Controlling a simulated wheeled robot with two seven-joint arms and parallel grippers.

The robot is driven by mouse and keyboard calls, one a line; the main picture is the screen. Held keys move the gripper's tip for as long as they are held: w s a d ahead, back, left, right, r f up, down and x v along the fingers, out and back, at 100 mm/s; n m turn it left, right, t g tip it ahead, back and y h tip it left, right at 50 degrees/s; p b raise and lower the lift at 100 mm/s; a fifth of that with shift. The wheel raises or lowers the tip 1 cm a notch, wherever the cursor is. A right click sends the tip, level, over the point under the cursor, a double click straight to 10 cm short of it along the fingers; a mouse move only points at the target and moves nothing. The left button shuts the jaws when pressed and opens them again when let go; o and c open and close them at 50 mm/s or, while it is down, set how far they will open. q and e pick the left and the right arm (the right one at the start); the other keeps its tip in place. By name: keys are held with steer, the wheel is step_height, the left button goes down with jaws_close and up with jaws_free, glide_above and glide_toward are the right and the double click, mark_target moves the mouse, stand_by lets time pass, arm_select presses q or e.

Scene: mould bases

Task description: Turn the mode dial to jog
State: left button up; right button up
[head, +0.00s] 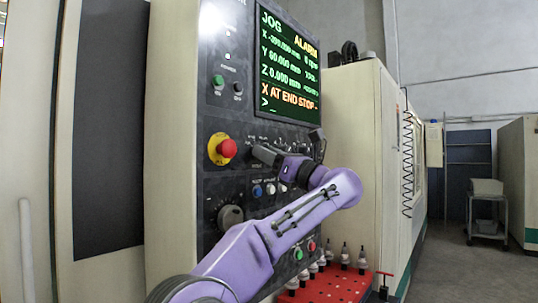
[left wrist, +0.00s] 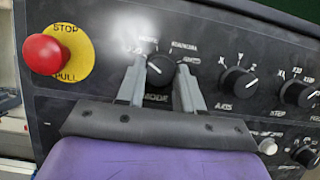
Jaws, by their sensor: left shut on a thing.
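The black mode dial (left wrist: 159,72) is on the dark control panel, with "MODE" printed below it. In the left wrist view my left gripper (left wrist: 161,84) has one grey finger on each side of the dial and is shut on it. The green-text screen (head: 287,70) reads "JOG" at the top left, with "ALARM" and "X AT END STOP" in orange. My right gripper is not in view.
A red stop button (head: 228,148) on a yellow disc sits left of the dial. The axis dial (left wrist: 238,82) and step dial (left wrist: 299,92) are to its right. A red tray (head: 330,288) with several tool holders stands below the panel.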

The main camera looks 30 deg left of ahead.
arm_select(q)
steer(key=o, duration=1)
steer(key=shift+f, duration=0.1)
steer(key=b+v, duration=0.2)
steer(key=v, duration=0.8)
steer(key=shift+d+b, duration=0.2)
steer(key=shift+b, duration=0.2)
